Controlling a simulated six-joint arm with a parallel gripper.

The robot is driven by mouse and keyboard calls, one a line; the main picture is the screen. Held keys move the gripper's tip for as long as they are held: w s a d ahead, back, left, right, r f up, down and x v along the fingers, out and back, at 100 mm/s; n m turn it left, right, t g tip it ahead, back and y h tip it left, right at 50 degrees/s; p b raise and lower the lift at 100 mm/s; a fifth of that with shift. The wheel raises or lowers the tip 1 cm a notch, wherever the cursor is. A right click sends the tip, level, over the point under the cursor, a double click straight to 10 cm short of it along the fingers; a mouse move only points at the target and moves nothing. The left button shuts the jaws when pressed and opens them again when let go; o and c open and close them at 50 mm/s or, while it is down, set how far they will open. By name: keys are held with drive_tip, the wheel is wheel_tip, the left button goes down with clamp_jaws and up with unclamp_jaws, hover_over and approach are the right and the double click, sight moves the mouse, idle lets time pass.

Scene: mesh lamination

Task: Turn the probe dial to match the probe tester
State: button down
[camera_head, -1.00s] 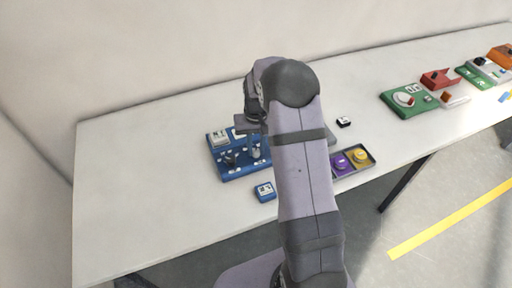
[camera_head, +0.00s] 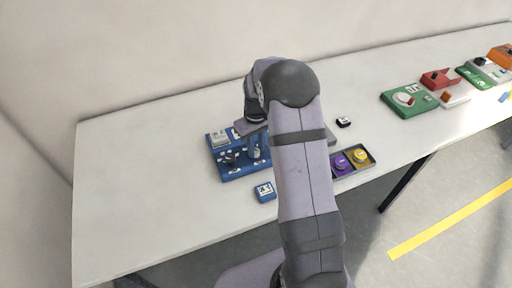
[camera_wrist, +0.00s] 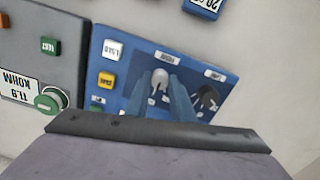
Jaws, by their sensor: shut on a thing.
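A blue panel (camera_wrist: 222,82) lies below my gripper in the wrist view, and it also shows on the table in the head view (camera_head: 216,160). A light grey dial (camera_wrist: 160,76) stands on it with a paler tip. My gripper (camera_wrist: 160,86) is shut on this dial, one finger at each side. A black dial (camera_wrist: 207,97) stands beside it on the same panel, outside the fingers. The labels over the dials are upside down and too blurred to read. A grey box (camera_wrist: 62,70) beside the panel carries a readout (camera_wrist: 18,90) showing 11.9 KOHM upside down.
The grey box has a round green button (camera_wrist: 50,100). The panel has a yellow button (camera_wrist: 106,79) and a white display (camera_wrist: 112,50). A small blue box (camera_head: 265,192) lies in front of the panel. A tray with purple and yellow pieces (camera_head: 352,161) stands right of my arm.

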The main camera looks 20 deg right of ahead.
sight(256, 150)
drive_tip(key=shift+w+r, duration=0.1)
drive_tip(key=c, duration=1.5)
unclamp_jaws()
drive_tip(key=shift+c, duration=0.2)
drive_tip(key=shift+r+b, duration=1.05)
drive_tip(key=shift+r, duration=2.6)
